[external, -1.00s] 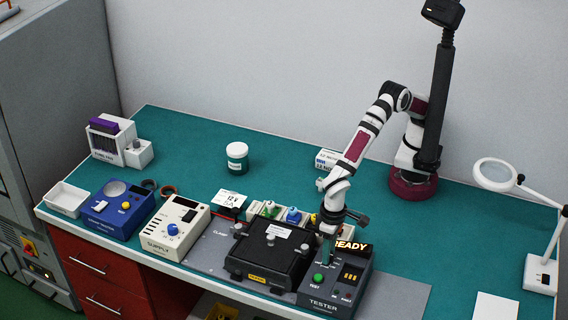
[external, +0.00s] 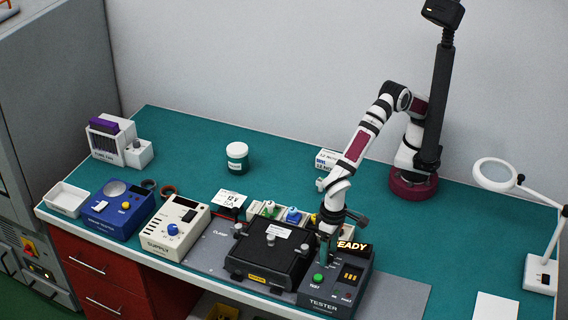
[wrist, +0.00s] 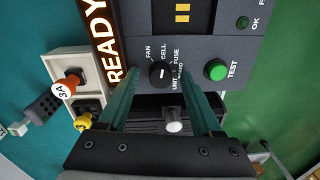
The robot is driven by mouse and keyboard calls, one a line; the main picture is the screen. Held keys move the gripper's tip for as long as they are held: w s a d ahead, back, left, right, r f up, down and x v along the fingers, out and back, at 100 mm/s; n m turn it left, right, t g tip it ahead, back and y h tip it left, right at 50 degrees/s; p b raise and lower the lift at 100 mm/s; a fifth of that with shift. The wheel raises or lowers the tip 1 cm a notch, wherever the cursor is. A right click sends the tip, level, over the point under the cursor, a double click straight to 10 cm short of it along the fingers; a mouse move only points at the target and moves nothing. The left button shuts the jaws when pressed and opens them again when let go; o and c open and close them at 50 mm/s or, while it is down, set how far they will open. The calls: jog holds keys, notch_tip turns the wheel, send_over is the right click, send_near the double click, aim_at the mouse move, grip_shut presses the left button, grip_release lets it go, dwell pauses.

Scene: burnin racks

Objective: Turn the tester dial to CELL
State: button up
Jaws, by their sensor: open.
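The tester (external: 335,283) is a dark grey box at the front of the bench, with a lit READY display (wrist: 97,42). Its dial (wrist: 160,74) is a black knob with a short white mark, ringed by the labels FAN, CELL, FUSE and others. Which label the mark points at is too small to tell surely. My gripper (wrist: 158,76) is open, its two green fingers on either side of the dial in the wrist view. Whether they touch it is unclear. In the external view my gripper (external: 324,248) is over the tester's back left and hides the dial.
A green TEST button (wrist: 216,70) sits close to the right finger. A black clamp fixture (external: 268,252) stands immediately left of the tester. Bins with coloured parts (external: 291,215) are behind it.

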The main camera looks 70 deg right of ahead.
notch_tip(320, 180, up, 16)
jog(key=shift+d, duration=0.4)
jog(key=shift+f, duration=0.1)
jog(key=w+d+r+m, duration=0.15)
jog(key=w+d, duration=0.25)
jog(key=d, duration=0.5)
jog(key=w+d+r, duration=0.2)
jog(key=w+d, duration=0.1)
jog(key=d, duration=0.6)
jog(key=w+d+r+m, duration=0.1)
jog(key=w+d, duration=0.3)
jog(key=d, duration=0.6)
jog(key=s+d+f+m, duration=0.1)
jog(key=s+d+f, duration=0.2)
jog(key=s+d, duration=0.3)
jog(key=s+d+f+m+y, duration=0.1)
jog(key=s+d+f, duration=0.2)
jog(key=s+d, duration=0.3)
jog(key=d, duration=0.4)
jog(key=shift+d, duration=0.15)
